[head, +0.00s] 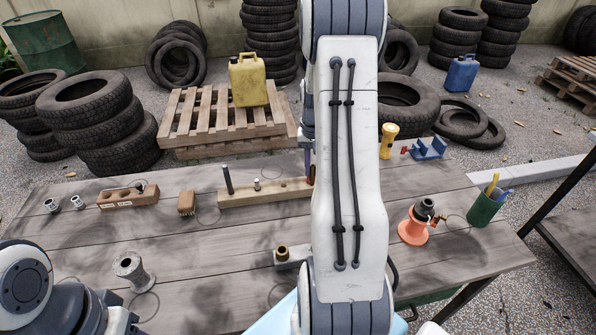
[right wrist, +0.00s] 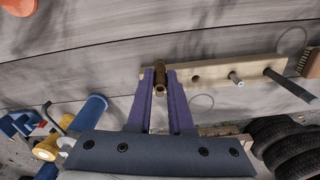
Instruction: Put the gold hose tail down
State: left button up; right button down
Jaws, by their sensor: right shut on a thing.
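The gold hose tail (right wrist: 160,74) shows in the right wrist view between the purple fingers of my right gripper (right wrist: 160,78), which is shut on it. It is at the end of a long pale wooden rack (right wrist: 212,72). I cannot tell whether it touches the rack or sits in a hole. An open hole, a silver peg (right wrist: 236,79) and a dark rod (right wrist: 288,85) are along the rack. In the head view my right arm hides most of the gripper and that end of the rack (head: 275,192). My left gripper is out of view.
A brass fitting on a grey block (head: 290,261) stands near the front. An orange stand (head: 412,232), green cup (head: 484,210), yellow flashlight (head: 389,140) and blue holder (head: 429,149) are at the right. A brush (head: 186,203), brown block (head: 128,197) and metal spool (head: 133,273) are left.

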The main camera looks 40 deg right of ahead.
jog(key=w+f, duration=0.3)
jog(key=w+a+f, duration=0.1)
jog(key=w+f, duration=0.2)
jog(key=w+a+f, duration=0.1)
jog(key=w+f, duration=0.2)
jog(key=w, duration=0.1)
jog(key=shift+a+f, duration=0.2)
jog(key=shift+f, duration=0.1)
jog(key=shift+w+f, duration=0.1)
jog(key=shift+f, duration=0.1)
jog(key=shift+f, duration=0.1)
jog(key=shift+f, duration=0.15)
jog(key=c, duration=0.8)
grip_release()
